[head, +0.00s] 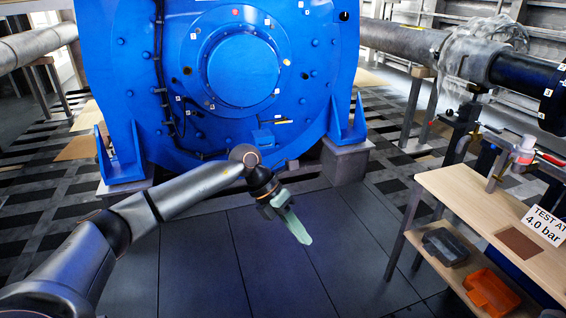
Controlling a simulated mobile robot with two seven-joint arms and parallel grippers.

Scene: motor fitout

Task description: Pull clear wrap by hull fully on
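The clear wrap (470,38) is a crumpled, see-through film around the grey pipe at the upper right, near its joint with a black pipe end. Part of it bunches above the pipe and some hangs below. My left gripper (296,225) is low in front of the blue motor hull, well left of the wrap and apart from it. Its pale green end points down and right as one narrow shape, so I cannot tell whether it is open or shut. My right gripper is not in view.
The blue hull (300,95) fills the upper middle. A wooden bench (470,200) at right carries a red-handled clamp (523,155) and a "TEST AT 4.0 bar" sign (545,224). Grey (445,246) and orange (491,291) bins sit on its lower shelf. Dark floor panels in front are clear.

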